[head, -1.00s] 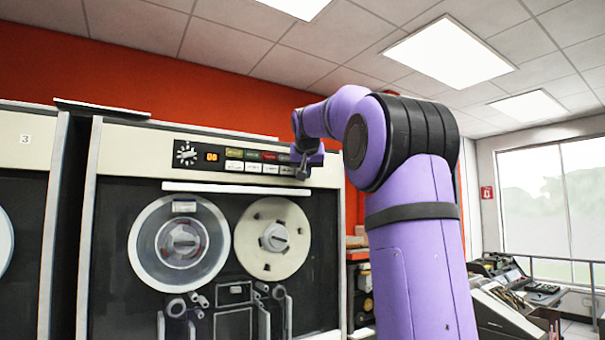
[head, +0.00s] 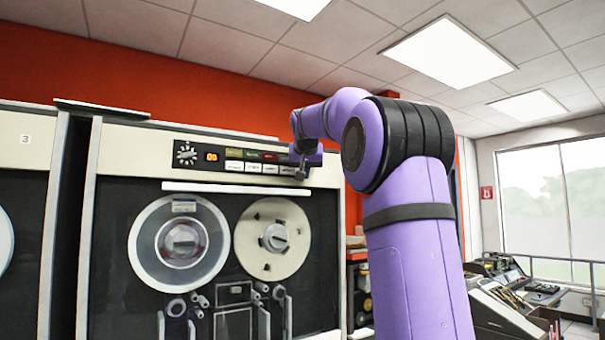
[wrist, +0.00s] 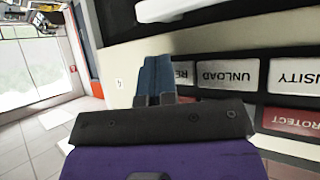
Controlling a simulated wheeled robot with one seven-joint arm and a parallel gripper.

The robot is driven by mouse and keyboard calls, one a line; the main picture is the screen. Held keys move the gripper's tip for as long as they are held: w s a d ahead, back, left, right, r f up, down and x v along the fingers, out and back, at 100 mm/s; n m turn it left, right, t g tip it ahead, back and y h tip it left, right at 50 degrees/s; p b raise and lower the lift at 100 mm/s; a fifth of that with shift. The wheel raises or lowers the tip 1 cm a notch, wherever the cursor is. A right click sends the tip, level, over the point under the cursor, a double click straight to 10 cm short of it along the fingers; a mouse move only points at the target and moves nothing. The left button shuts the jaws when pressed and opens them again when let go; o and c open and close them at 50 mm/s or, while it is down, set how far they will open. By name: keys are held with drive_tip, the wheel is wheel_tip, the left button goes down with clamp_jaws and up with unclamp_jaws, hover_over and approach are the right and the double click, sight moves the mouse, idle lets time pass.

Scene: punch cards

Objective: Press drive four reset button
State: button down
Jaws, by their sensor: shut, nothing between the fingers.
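The tape drive (head: 125,150) stands right of the drive marked 3. Its control panel has a lower row of white buttons; the rightmost one (head: 287,170) is beside my gripper (head: 301,171). In the wrist view the panel appears upside down. My gripper (wrist: 156,75) is shut and empty, with its blue fingertips at the panel, over or right beside a white button starting "RE" (wrist: 184,72). The fingers hide the rest of its label. I cannot tell if they touch it. The UNLOAD button (wrist: 227,74) is next to it.
A red PROTECT button (wrist: 293,121) and a white button ending in "NSITY" (wrist: 295,76) are close by. Drive 3 (head: 25,150) stands at the left. A white bar (head: 235,188) runs below the panel. A console (head: 505,300) stands at the right.

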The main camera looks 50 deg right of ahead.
drive_tip(key=shift+s, duration=0.1)
drive_tip(key=shift+s+a, duration=0.2)
drive_tip(key=shift+s, duration=0.6)
drive_tip(key=s, duration=0.2)
drive_tip(key=s+a, duration=0.1)
drive_tip(key=s, duration=0.2)
drive_tip(key=shift+a, duration=0.1)
drive_tip(key=shift+w, duration=0.1)
idle(0.7)
